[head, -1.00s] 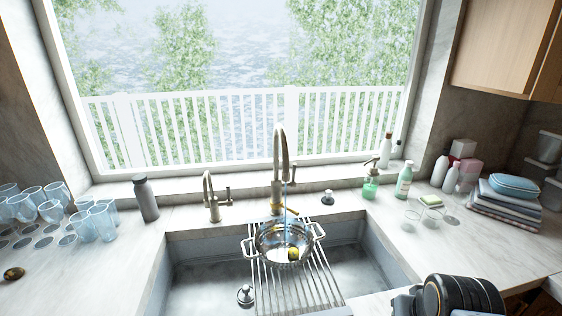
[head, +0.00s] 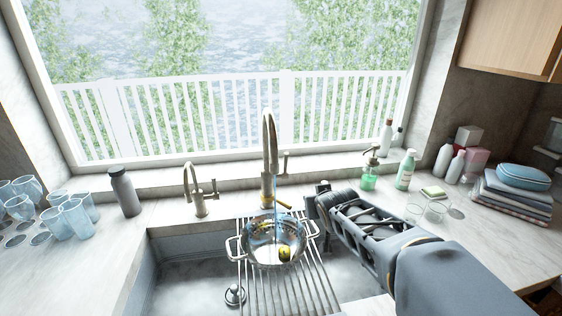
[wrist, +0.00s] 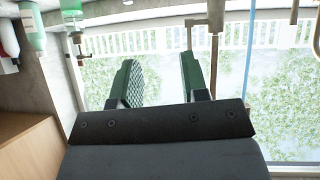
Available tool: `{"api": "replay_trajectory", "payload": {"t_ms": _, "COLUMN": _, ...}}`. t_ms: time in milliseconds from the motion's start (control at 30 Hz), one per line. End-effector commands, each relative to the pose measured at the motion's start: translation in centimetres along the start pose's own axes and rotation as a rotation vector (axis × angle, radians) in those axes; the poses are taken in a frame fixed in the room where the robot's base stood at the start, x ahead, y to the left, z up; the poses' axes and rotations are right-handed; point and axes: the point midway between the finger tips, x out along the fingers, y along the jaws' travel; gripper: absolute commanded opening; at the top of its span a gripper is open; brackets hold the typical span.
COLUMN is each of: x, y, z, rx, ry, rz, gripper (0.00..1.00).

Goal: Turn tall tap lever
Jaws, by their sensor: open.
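The tall tap (head: 268,155) is a brushed bronze gooseneck behind the sink, with water running from its spout. Its lever (head: 285,163) stands upright on the tap's right side. My gripper (head: 314,200) is open and empty, to the right of the tap and nearer than it, lower than the lever in the head view. In the upside-down wrist view, both green-padded fingers (wrist: 160,80) are apart.
A steel colander (head: 263,244) with a yellow fruit stands on a rack in the sink under the stream. A shorter tap (head: 198,190) is at left. A green soap pump (head: 369,172) and bottles stand behind my gripper. Glasses (head: 70,217) fill the left counter.

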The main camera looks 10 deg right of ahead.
Motion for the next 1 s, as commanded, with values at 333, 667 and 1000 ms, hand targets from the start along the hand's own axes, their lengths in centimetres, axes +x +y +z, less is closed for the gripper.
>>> {"api": "replay_trajectory", "payload": {"t_ms": 333, "x": 9.4, "y": -1.3, "z": -6.6, "rx": -0.036, "ry": 0.46, "rz": -0.148, "gripper": 0.41}}
{"api": "replay_trajectory", "payload": {"t_ms": 667, "x": 11.9, "y": -2.4, "z": -8.3, "rx": -0.045, "ry": 0.617, "rz": -0.256, "gripper": 0.41}}
{"api": "replay_trajectory", "payload": {"t_ms": 1000, "x": 16.3, "y": -3.9, "z": -11.8, "rx": -0.044, "ry": 0.625, "rz": -0.262, "gripper": 0.41}}
